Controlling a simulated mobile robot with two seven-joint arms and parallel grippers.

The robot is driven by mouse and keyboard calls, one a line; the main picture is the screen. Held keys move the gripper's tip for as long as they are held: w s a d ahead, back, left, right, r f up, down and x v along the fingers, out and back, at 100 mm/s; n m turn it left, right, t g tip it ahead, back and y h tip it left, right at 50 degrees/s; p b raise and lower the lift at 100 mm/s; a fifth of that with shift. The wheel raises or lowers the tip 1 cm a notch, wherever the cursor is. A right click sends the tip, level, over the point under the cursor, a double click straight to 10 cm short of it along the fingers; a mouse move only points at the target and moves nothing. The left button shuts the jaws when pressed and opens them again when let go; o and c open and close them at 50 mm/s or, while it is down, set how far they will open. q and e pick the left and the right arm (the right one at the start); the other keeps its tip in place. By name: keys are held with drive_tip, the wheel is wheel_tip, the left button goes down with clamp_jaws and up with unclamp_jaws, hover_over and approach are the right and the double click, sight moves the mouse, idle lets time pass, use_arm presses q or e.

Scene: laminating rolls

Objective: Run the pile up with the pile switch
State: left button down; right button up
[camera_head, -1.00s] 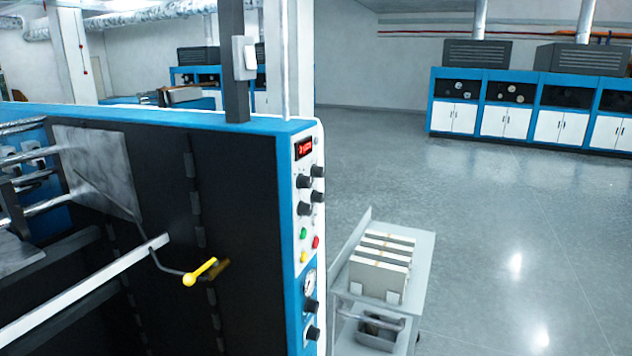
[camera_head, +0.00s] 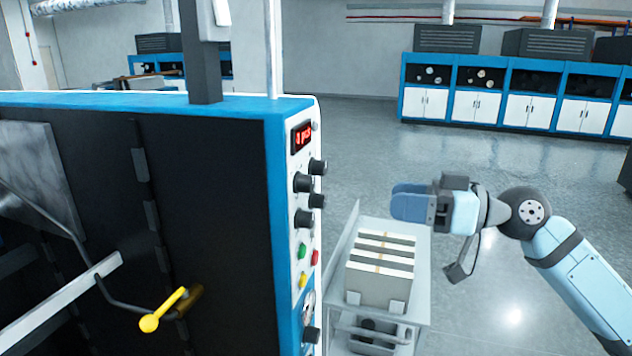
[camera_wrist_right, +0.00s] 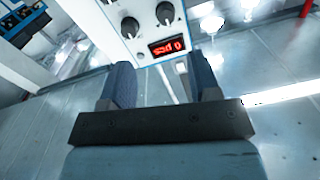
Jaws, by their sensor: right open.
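The machine's control panel (camera_head: 303,235) is white and upright on the blue end post. It carries a red digital display (camera_head: 302,137), several black knobs (camera_head: 303,183), and green (camera_head: 302,251), red (camera_head: 315,257) and yellow (camera_head: 303,281) buttons. I cannot tell which control is the pile switch. My right gripper (camera_head: 410,203) is right of the panel, apart from it, with fingers pointing left. In the right wrist view the gripper (camera_wrist_right: 163,84) is open and empty, with the display (camera_wrist_right: 167,47) and two knobs (camera_wrist_right: 130,27) beyond its fingers. My left gripper is out of view.
A grey cart (camera_head: 420,245) with white-topped blocks (camera_head: 379,280) stands below my right gripper, beside the machine. A yellow-handled lever (camera_head: 163,309) sticks out from the machine's dark side. Blue and white cabinets (camera_head: 530,92) line the far wall. The floor between is clear.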

sight(313, 184)
drive_tip(key=p+x, duration=0.1)
drive_tip(key=x, duration=0.3)
drive_tip(key=p+x, duration=0.2)
drive_tip(key=x, duration=0.2)
drive_tip(key=r+p+x, duration=0.1)
drive_tip(key=x, duration=0.3)
drive_tip(key=shift+s+a+r, duration=0.1)
drive_tip(key=shift+s+a, duration=0.15)
drive_tip(key=shift+w+a+p, duration=0.2)
drive_tip(key=shift+a+p, duration=0.1)
drive_tip(key=shift+a, duration=0.3)
drive_tip(key=c, duration=0.9)
